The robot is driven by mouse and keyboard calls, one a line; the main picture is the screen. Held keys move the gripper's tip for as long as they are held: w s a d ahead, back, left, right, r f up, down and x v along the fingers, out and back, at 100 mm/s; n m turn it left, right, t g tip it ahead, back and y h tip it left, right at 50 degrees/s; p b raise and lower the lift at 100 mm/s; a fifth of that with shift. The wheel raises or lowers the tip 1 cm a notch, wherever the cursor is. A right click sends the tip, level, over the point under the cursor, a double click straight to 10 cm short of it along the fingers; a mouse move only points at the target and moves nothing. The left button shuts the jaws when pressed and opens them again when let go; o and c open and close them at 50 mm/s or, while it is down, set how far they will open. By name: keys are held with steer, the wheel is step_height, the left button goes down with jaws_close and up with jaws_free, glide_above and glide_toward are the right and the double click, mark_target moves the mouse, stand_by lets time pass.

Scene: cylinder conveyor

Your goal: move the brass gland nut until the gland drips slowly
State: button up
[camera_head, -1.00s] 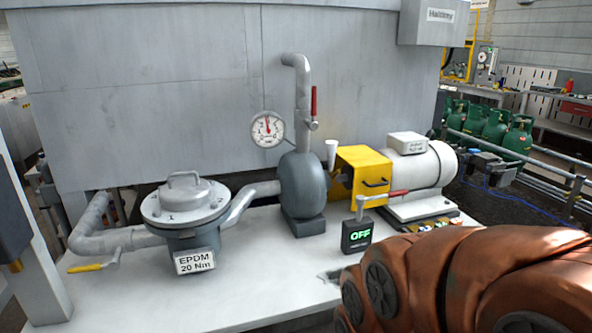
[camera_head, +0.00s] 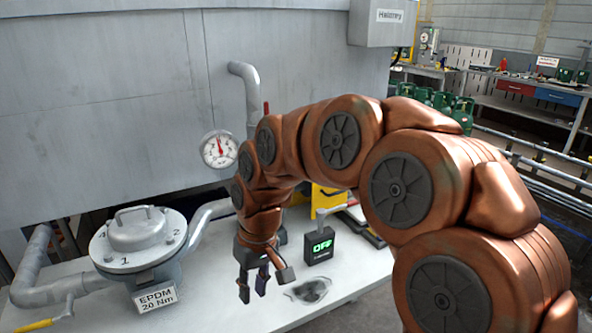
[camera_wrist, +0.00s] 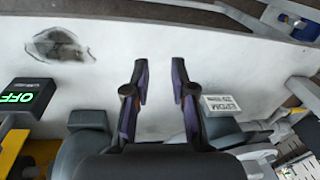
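I cannot make out the brass gland nut in any view. The grey pump is mostly hidden behind my arm in the head view, with only part of the yellow guard (camera_head: 326,201) showing beside the arm. My gripper (camera_head: 263,284) hangs over the white bench top (camera_head: 230,308), in front of the pump and left of the black box reading OFF (camera_head: 320,246). In the wrist view the two fingers of my gripper (camera_wrist: 159,68) stand apart with nothing between them. The box also shows at the left there (camera_wrist: 24,98).
A lidded grey housing (camera_head: 140,230) with an "EPDM 20 Nm" label (camera_head: 156,299) stands left of my gripper. A round gauge (camera_head: 219,149) is behind it. A dark wet-looking patch (camera_head: 311,290) marks the bench front. A yellow-handled valve (camera_head: 50,324) is at lower left.

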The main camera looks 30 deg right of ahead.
steer(key=w+d+r+m+t+p, duration=0.15)
steer(key=w+d+r+p, duration=0.35)
steer(key=w+d, duration=0.55)
steer(key=w+d+r+m+t+p, duration=0.1)
steer(key=w+d+r+t+p, duration=0.25)
steer(key=w+d, duration=0.65)
steer(key=w+d+m+h+p, duration=0.1)
steer(key=w+d+m+p, duration=0.15)
steer(key=d, duration=0.45)
steer(key=shift+n, duration=0.5)
steer(key=shift+p+x, duration=1.5)
steer(key=shift+x, duration=2.15)
steer(key=shift+w+r, duration=0.1)
steer(key=shift+r, duration=0.05)
jaws_close()
